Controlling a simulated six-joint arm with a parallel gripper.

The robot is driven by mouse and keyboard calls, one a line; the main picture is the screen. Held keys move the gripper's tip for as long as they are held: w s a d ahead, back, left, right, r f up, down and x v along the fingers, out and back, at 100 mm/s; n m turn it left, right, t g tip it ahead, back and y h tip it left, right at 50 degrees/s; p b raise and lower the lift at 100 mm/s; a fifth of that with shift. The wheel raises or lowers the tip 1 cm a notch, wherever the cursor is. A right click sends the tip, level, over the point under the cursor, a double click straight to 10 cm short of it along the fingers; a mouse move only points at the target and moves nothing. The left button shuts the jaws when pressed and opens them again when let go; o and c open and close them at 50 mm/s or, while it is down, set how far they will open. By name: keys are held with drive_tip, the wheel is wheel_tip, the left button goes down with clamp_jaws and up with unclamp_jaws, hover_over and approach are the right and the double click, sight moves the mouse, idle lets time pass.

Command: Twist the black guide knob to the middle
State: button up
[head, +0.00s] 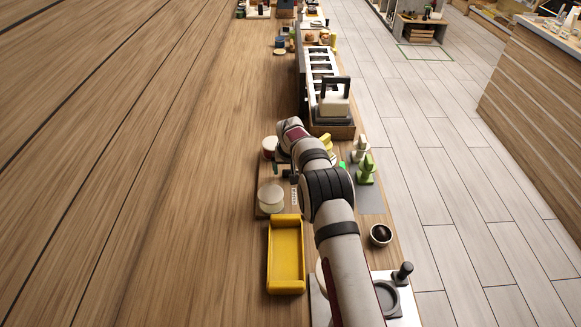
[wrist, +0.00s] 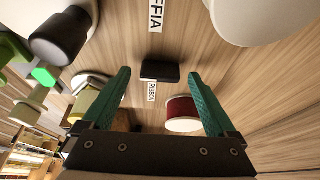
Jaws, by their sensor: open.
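In the wrist view a small black block (wrist: 160,73), which looks like the guide knob, sits on the wooden board between a white label ending in "FFIA" and a partly hidden label reading "RIBBON" (wrist: 149,88). It lies nearer the "RIBBON" label. My gripper (wrist: 159,74) is open, its two teal fingers on either side of the block in the picture with gaps on both sides. I cannot tell the height between fingertips and block. In the head view the knob (head: 294,179) shows as a small dark shape beside my arm, which hides most of the gripper.
A black cylinder (wrist: 62,36) and a bright green piece (wrist: 44,76) are at the wrist view's left. A red spool with a pale top (wrist: 184,114) is near the right finger. In the head view a pale round spool (head: 271,198) and a yellow tray (head: 286,255) stand close by.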

drive_tip(key=v, duration=1.5)
drive_tip(key=shift+s+r, duration=0.25)
drive_tip(key=shift+r, duration=0.05)
